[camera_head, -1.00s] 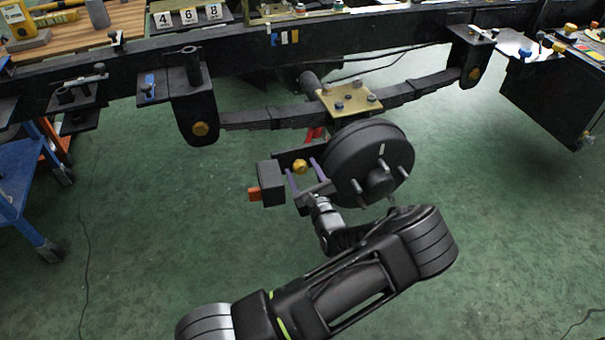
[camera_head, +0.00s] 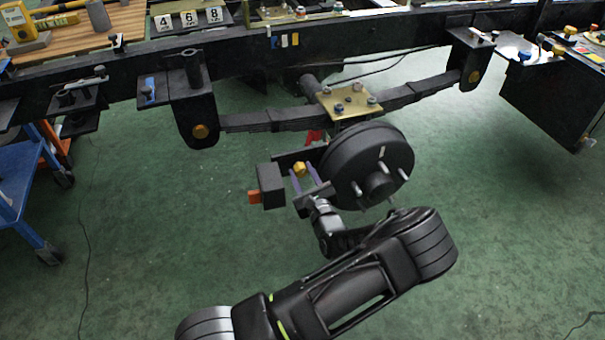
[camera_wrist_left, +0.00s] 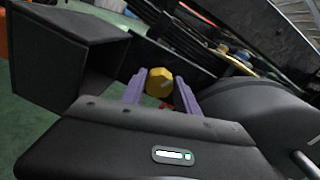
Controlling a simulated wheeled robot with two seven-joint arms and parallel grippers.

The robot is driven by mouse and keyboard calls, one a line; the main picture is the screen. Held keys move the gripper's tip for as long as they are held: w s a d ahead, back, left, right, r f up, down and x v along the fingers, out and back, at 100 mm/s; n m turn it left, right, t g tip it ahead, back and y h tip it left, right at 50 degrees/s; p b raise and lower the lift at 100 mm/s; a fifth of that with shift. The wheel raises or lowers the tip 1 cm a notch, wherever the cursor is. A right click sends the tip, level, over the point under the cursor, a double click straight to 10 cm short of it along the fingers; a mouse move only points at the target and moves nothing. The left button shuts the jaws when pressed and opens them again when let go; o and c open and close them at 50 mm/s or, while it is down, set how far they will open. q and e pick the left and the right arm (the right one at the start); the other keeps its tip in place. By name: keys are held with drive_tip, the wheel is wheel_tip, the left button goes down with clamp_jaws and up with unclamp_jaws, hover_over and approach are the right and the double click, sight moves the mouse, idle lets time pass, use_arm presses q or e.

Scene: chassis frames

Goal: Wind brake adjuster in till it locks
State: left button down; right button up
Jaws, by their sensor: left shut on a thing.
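The brake adjuster is a yellow hex head (camera_head: 300,168) on a dark bracket beside the round black brake drum (camera_head: 368,165). It also shows in the left wrist view (camera_wrist_left: 159,81), between two purple fingers. My left gripper (camera_head: 303,176) comes from below and is shut on the adjuster, one finger on each side. The finger contact itself is small and partly hidden in the head view. My right gripper is not in view.
A black box with an orange end (camera_head: 270,186) sits just left of the adjuster. Above are a leaf spring (camera_head: 265,120) with a brass plate (camera_head: 350,97) and a long black chassis rail (camera_head: 330,38). A blue trolley (camera_head: 22,190) stands left. The green floor is mostly clear.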

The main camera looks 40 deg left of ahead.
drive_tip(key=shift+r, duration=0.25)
use_arm(q)
drive_tip(key=m+p, duration=0.2)
drive_tip(key=p, duration=0.1)
drive_tip(key=shift+r+m, duration=0.2)
drive_tip(key=shift+m, duration=0.2)
drive_tip(key=m+p, duration=0.2)
drive_tip(key=m, duration=0.1)
drive_tip(key=shift+w+d+f+p, duration=0.1)
drive_tip(key=shift+p, duration=0.3)
drive_tip(key=m+p, duration=0.1)
drive_tip(key=m, duration=0.4)
drive_tip(key=shift+f+p, duration=0.15)
drive_tip(key=shift+p, duration=0.25)
drive_tip(key=shift+w+f+m+p, duration=0.1)
drive_tip(key=shift+m+p, duration=0.25)
drive_tip(key=shift+m, duration=1.65)
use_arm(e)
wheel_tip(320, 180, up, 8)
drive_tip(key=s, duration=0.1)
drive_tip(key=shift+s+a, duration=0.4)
use_arm(q)
drive_tip(key=c, duration=0.9)
unclamp_jaws()
